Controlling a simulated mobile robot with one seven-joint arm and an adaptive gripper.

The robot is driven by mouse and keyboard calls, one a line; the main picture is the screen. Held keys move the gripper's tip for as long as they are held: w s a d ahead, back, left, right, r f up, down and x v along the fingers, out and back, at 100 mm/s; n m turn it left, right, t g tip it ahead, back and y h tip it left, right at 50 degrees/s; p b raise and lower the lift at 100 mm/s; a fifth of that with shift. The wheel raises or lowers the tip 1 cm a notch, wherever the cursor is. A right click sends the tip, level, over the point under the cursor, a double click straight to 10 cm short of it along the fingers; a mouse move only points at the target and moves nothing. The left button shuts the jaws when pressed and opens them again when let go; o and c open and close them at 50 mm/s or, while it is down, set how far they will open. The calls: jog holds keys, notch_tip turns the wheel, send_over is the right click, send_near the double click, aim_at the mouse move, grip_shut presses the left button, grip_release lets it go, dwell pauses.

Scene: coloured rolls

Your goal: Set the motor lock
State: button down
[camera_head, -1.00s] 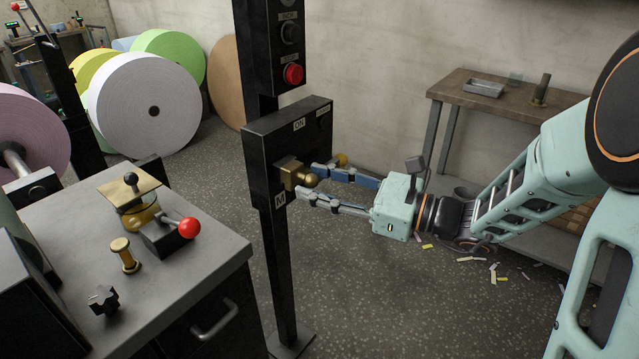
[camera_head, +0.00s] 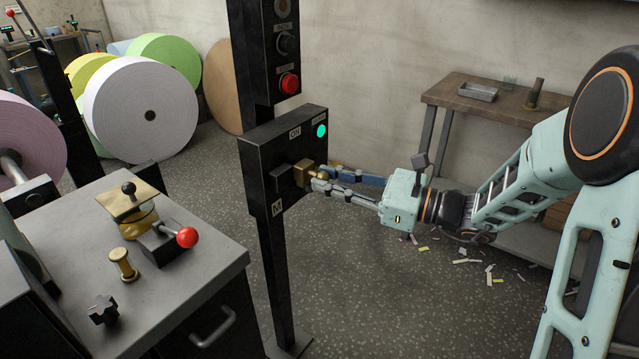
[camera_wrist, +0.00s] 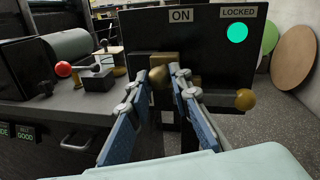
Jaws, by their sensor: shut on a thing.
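The motor lock is a black box (camera_head: 262,160) on a black post. It has ON and LOCKED labels, and a round green light (camera_head: 321,131) glows under LOCKED; the light (camera_wrist: 237,33) also shows in the wrist view. A second brass ball (camera_wrist: 245,99) sticks out at the right in the wrist view.
A red button (camera_head: 290,82) is on the panel above. A grey bench (camera_head: 200,255) with a red-ball lever (camera_head: 187,237) and brass parts stands at left. Large paper rolls (camera_head: 140,110) stand behind. A wooden table (camera_head: 490,112) is at the wall, with paper scraps on the floor.

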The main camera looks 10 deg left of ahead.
jog(key=shift+w+d, duration=0.15)
jog(key=shift+w, duration=0.15)
jog(key=c, duration=1.7)
grip_release()
jog(key=shift+w, duration=0.1)
jog(key=shift+c, duration=0.2)
jog(key=s+d, duration=0.2)
jog(key=d, duration=1)
jog(key=shift+s, duration=0.2)
jog(key=shift+a, duration=0.1)
